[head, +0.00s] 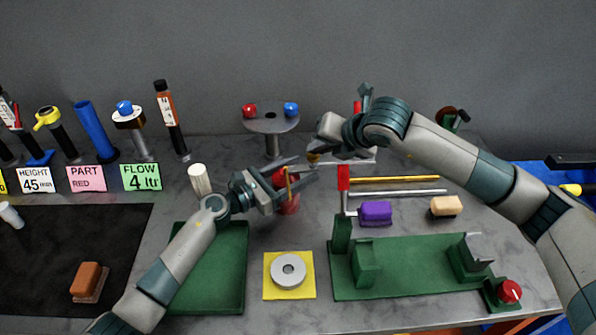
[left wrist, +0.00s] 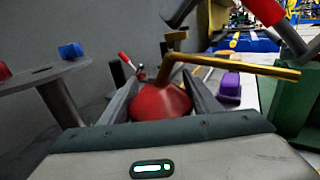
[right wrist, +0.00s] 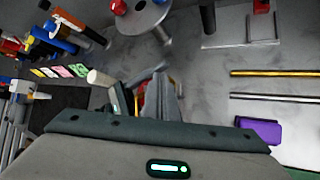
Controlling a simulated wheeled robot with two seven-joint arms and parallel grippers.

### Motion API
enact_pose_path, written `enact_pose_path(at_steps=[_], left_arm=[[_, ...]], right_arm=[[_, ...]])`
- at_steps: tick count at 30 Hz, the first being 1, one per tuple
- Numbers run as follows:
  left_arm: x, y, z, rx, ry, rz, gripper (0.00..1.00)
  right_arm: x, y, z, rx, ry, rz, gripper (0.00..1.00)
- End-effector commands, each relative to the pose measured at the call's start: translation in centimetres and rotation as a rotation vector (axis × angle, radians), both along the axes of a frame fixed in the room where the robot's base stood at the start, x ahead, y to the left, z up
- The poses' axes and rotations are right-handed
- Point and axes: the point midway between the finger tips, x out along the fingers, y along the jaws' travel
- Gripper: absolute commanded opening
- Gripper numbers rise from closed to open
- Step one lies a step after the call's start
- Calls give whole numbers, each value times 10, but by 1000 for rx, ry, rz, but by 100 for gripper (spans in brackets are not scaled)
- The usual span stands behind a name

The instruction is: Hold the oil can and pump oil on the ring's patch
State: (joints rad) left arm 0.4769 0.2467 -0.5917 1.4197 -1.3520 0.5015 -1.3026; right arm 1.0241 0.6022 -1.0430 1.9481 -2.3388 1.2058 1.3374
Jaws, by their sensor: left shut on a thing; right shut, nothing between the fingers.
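The red oil can (head: 290,204) stands roughly upright at mid-table, with a bent brass spout. My left gripper (head: 295,180) is shut on it; fingers flank the red body (left wrist: 160,105) in the left wrist view, where the spout (left wrist: 240,67) points right. Whether its base touches the table is unclear. My right gripper (head: 314,154) is shut and empty, above and just right of the can. Its closed fingers (right wrist: 162,95) hide most of the can in the right wrist view. A grey ring (head: 288,270) lies flat on a yellow pad (head: 306,290), nearer than the can; no distinct patch is discernible.
A green tray (head: 232,290) lies left of the pad, and a green fixture (head: 410,285) with a red button (head: 510,291) right. A round stand (head: 271,124) with red and blue knobs is behind. A purple block (head: 376,212) and brass rod (head: 400,180) lie right of the can.

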Motion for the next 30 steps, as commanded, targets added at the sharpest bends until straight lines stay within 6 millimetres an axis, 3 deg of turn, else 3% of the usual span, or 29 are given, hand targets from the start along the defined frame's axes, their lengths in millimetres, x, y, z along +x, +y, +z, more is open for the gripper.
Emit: enact_pose_path(at_steps=[30], left_arm=[[0, 0, 0, 0, 0, 0, 19]], right_arm=[[0, 0, -7, 0, 2, 0, 0]])
